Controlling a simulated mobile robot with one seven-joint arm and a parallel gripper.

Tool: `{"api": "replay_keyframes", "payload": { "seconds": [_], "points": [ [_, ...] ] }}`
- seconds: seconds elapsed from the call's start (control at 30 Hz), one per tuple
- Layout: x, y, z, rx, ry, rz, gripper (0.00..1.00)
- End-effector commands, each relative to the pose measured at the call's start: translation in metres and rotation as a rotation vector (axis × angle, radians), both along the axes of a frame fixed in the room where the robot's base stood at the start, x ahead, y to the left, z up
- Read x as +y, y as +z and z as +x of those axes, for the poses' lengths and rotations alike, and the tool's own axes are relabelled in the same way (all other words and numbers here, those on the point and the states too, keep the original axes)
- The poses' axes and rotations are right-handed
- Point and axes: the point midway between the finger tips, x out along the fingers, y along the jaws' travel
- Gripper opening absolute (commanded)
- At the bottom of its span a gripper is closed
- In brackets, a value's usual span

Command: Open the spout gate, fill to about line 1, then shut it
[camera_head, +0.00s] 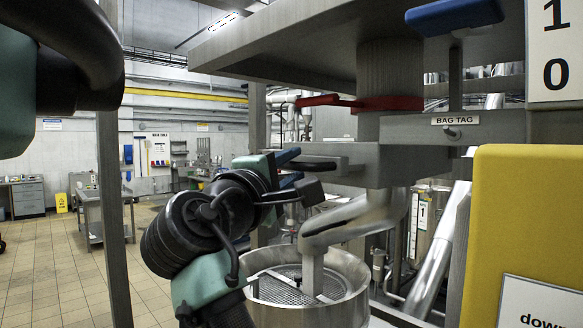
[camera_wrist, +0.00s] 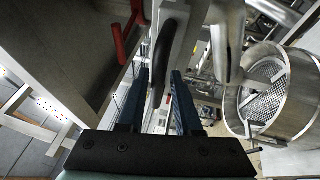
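A grey spout gate housing (camera_head: 345,155) sits under a round pipe, below a flat grey hopper base. A dark handle (camera_wrist: 163,50) projects from it on the side of my arm. My gripper (camera_head: 304,164) is beside the gate, its two blue fingers apart. In the wrist view, my gripper (camera_wrist: 160,76) is open with the dark handle between the fingers; I cannot tell whether either finger touches it. A curved grey spout (camera_head: 355,218) leads down over a round steel vessel (camera_head: 355,308) with a mesh inside. The vessel also shows in the wrist view (camera_wrist: 303,115). No fill line is readable on the vessel.
A red lever (camera_head: 385,103) sits just above the gate. A grey fitting labelled BAG TAP (camera_head: 455,120) and a blue handle (camera_head: 455,15) are to the right. A yellow panel (camera_head: 520,220) fills the right edge. Open tiled floor (camera_head: 50,270) lies left.

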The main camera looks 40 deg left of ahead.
Motion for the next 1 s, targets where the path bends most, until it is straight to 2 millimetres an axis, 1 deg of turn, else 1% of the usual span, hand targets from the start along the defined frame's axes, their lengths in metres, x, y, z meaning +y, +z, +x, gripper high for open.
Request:
{"api": "replay_keyframes", "payload": {
  "seconds": [0.03, 0.07, 0.33, 0.47, 0.57, 0.8, 1.0],
  "points": [
    [0.000, 0.000, 0.000, 0.000, 0.000, 0.000, 0.44],
    [0.000, 0.000, 0.000, 0.000, 0.000, 0.000, 0.47],
    [0.000, 0.000, 0.000, -0.001, 0.000, 0.001, 0.47],
    [-0.002, -0.002, -0.007, -0.002, 0.000, 0.002, 0.47],
    [-0.006, -0.006, -0.021, -0.003, 0.003, 0.004, 0.47],
    [-0.022, -0.015, -0.071, -0.005, 0.004, 0.003, 0.47],
    [-0.034, -0.020, -0.106, -0.005, 0.003, 0.001, 0.47]
  ]
}}
